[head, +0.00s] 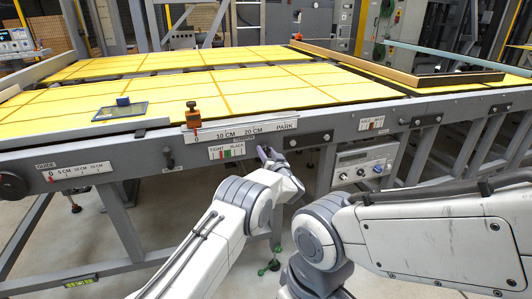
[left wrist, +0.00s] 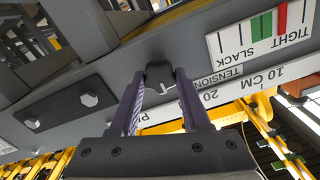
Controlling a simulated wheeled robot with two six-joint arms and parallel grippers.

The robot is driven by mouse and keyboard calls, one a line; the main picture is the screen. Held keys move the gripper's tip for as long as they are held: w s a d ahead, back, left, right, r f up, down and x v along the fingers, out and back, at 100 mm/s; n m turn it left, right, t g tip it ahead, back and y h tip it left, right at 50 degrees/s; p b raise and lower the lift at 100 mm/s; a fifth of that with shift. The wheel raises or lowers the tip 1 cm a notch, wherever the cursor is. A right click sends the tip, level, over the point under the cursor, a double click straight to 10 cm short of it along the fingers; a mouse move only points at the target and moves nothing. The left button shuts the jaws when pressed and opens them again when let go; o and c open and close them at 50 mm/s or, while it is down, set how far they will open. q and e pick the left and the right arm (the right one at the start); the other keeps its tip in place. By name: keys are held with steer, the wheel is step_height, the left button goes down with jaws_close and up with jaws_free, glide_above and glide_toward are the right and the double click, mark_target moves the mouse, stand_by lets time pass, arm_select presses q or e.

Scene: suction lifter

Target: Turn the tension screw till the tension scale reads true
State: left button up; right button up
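The tension screw (left wrist: 159,72) is a dark knob on the grey front beam. My left gripper (left wrist: 160,80) is at it, one purple finger on each side. The fingertips appear to touch the knob; the gripper looks shut on it. In the head view my left gripper (head: 265,154) hides most of the screw. The tension scale (head: 227,151) is a white plate marked TIGHT and SLACK, just left of the gripper. My right gripper is out of view.
Above is a long ruler (head: 240,131) with an orange slider (head: 193,116) near 0. A control box (head: 363,164) hangs to the right below the beam. A dark knob (head: 169,158) sits left of the scale.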

arm_select(q)
jaws_close()
steer(key=n+b, duration=0.2)
steer(key=n, duration=0.1)
steer(key=shift+f+b, duration=0.15)
steer(key=shift+b, duration=0.25)
steer(key=n+b, duration=0.4)
steer(key=n, duration=0.1)
steer(key=shift+a+n, duration=0.1)
steer(key=shift+n, duration=0.3)
steer(key=n+b, duration=0.3)
steer(key=n, duration=0.1)
steer(key=shift+s+f+n, duration=0.1)
steer(key=shift+n, duration=0.2)
steer(key=shift+f+n+b, duration=0.2)
steer(key=shift+n+b, duration=8.7)
steer(key=shift+n, duration=2.2)
